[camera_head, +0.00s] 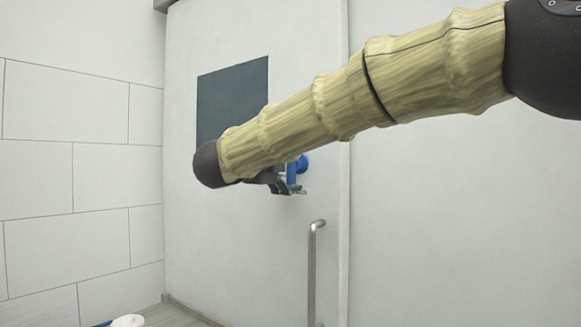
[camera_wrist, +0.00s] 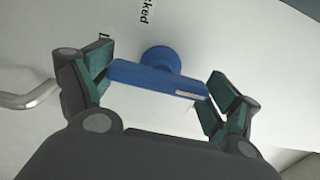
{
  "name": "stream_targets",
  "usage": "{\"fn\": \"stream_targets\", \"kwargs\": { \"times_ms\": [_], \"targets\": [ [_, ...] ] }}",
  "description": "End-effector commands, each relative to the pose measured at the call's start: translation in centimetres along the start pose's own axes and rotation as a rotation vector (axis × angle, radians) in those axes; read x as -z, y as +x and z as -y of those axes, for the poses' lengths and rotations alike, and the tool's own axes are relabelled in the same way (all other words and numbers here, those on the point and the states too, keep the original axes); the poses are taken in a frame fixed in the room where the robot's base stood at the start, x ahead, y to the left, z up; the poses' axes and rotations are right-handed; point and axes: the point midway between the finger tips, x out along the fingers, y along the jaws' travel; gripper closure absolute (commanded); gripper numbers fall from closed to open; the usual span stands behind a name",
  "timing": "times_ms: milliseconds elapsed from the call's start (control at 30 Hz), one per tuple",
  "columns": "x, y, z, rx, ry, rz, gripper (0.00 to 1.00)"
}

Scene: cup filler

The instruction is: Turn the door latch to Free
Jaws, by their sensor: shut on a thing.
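The door latch (camera_wrist: 150,76) is a blue bar on a round blue hub on the white door (camera_head: 230,230). In the wrist view the bar lies between the two fingers of my gripper (camera_wrist: 157,88), with a small white mark near its right end. My gripper is shut on the bar, one finger at each end. In the head view the latch (camera_head: 302,163) shows partly behind my gripper (camera_head: 288,187); the arm hides part of this area. A printed label (camera_wrist: 147,12) ending in "cked" is above the hub; another label (camera_wrist: 104,37) is mostly hidden by the left finger.
A metal pull handle (camera_head: 312,270) stands upright on the door below the latch; it shows at the left in the wrist view (camera_wrist: 30,98). A dark panel (camera_head: 232,90) is higher on the door. A tiled wall (camera_head: 80,180) is left. A white object (camera_head: 127,321) is at the bottom edge.

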Motion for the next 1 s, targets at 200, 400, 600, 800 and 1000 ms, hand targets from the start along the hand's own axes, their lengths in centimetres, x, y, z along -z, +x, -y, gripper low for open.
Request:
{"fn": "stream_targets", "kwargs": {
  "times_ms": [200,400,600,800,1000],
  "targets": [
    [0.0,0.0,-0.1,-0.001,0.001,0.0,0.02],
    [0.0,0.0,-0.1,-0.001,0.0,0.0,0.0],
    [0.0,-0.1,0.0,0.0,0.0,0.0,0.0],
    [0.0,-1.7,0.0,0.001,-0.001,0.001,0.0],
    [0.0,-5.2,0.0,0.001,-0.001,0.001,0.0]
  ]
}}
